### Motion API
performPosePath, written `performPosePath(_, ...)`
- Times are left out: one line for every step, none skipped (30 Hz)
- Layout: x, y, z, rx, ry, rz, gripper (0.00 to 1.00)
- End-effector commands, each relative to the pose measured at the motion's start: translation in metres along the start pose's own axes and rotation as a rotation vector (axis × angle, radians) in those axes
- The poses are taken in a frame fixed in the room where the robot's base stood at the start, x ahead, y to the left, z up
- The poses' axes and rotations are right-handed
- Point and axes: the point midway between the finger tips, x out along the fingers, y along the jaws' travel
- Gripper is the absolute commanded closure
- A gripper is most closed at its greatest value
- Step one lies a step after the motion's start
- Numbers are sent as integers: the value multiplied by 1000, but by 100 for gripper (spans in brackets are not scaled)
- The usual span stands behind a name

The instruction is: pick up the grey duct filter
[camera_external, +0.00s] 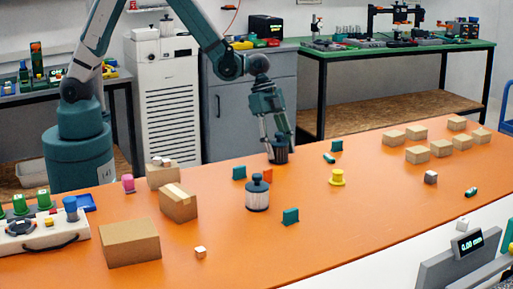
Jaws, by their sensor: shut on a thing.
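A dark grey cylinder, which looks like the grey duct filter (280,156), is near the back edge of the orange table (340,225). My gripper (279,144) points down from above and is shut on its upper part. The fingers hide some of the top. I cannot tell whether its base touches the table or is slightly raised. A second canister (257,194), with a dark blue-grey top and a pale ribbed body, stands upright in front of it to the left, apart from my gripper.
Teal blocks (290,216) and an orange-red block (267,175) stand near the canister. A yellow spool (337,178) is to the right. Cardboard boxes stand at left (130,243) and far right (416,154). The front middle of the table is clear.

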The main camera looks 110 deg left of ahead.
Motion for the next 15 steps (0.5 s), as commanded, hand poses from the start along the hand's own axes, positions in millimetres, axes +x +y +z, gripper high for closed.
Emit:
performPosePath(0, 0, 0, 0, 0, 0, 72)
performPosePath(0, 0, 0, 0, 0, 0, 72)
performPosePath(0, 0, 0, 0, 0, 0, 72)
performPosePath(0, 0, 0, 0, 0, 0, 72)
performPosePath(0, 0, 0, 0, 0, 0, 72)
performPosePath(-1, 0, 0, 0, 0, 0, 72)
performPosePath(-1, 0, 0, 0, 0, 0, 72)
performPosePath(-2, 0, -1, 0, 0, 0, 72)
performPosePath(-3, 0, -1, 0, 0, 0, 72)
performPosePath(-4, 0, -2, 0, 0, 0, 72)
performPosePath(-6, 0, -3, 0, 0, 0, 72)
performPosePath(-8, 0, -4, 0, 0, 0, 72)
performPosePath(-10, 0, -4, 0, 0, 0, 72)
performPosePath(-13, 0, -5, 0, 0, 0, 72)
performPosePath(-16, 0, -7, 0, 0, 0, 72)
